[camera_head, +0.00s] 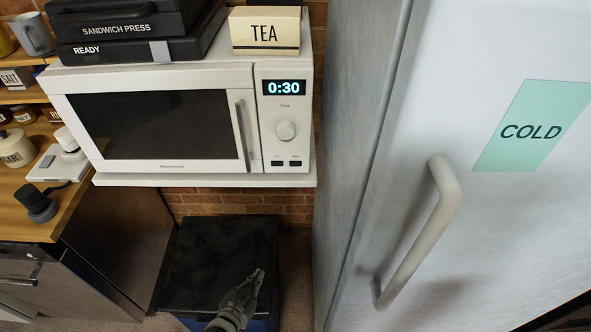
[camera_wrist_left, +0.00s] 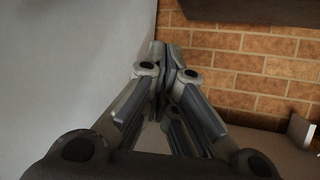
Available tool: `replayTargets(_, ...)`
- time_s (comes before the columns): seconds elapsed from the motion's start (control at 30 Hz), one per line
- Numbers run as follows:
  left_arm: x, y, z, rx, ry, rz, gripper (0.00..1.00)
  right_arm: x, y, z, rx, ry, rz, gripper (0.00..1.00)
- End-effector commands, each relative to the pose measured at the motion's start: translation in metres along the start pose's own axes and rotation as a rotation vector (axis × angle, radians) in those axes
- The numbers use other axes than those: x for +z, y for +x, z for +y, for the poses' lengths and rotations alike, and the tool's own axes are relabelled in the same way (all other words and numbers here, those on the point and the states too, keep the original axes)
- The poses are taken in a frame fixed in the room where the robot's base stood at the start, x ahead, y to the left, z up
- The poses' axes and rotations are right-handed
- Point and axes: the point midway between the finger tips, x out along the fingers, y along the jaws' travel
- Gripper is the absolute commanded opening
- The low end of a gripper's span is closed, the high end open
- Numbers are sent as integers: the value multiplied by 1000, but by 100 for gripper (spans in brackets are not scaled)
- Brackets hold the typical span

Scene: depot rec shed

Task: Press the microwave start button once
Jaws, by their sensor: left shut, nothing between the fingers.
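The white microwave (camera_head: 240,118) sits on a white shelf, its door shut. Its display (camera_head: 284,88) reads 0:30, with a round dial (camera_head: 285,131) beneath. Two small dark buttons, a left one (camera_head: 278,163) and a right one (camera_head: 295,163), sit at the panel's bottom; their labels are too small to read. My left gripper (camera_head: 258,274) is below the microwave, in front of a black-topped bin, apart from the buttons. In the left wrist view its fingers (camera_wrist_left: 165,50) are shut and empty, with brick wall beyond. My right gripper is not in view.
A white fridge (camera_head: 480,220) with a long handle (camera_head: 425,230) stands close on the right. A TEA box (camera_head: 265,32) and a sandwich press (camera_head: 130,30) rest on the microwave. The white shelf (camera_head: 205,181) juts out beneath it. A wooden counter (camera_head: 40,225) is at left.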

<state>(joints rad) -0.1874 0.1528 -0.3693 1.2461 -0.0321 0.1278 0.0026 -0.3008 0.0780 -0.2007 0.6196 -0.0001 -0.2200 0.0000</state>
Motion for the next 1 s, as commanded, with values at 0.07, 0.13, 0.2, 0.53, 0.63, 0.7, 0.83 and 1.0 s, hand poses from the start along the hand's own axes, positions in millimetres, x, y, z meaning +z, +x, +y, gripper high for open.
replayTargets(0.07,-36,10,2,11,18,107,0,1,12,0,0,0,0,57)
replayTargets(0.13,-71,13,6,23,31,200,0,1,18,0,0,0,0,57)
replayTargets(0.2,-106,13,11,35,43,295,0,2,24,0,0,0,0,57)
replayTargets(0.53,-254,-28,39,104,91,732,0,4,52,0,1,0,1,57)
replayTargets(0.63,-283,-47,46,121,98,830,0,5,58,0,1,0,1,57)
replayTargets(0.7,-298,-58,50,131,101,882,0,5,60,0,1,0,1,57)
replayTargets(0.83,-314,-71,54,142,105,939,0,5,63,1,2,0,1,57)
replayTargets(1.0,-320,-75,56,146,105,958,0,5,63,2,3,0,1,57)
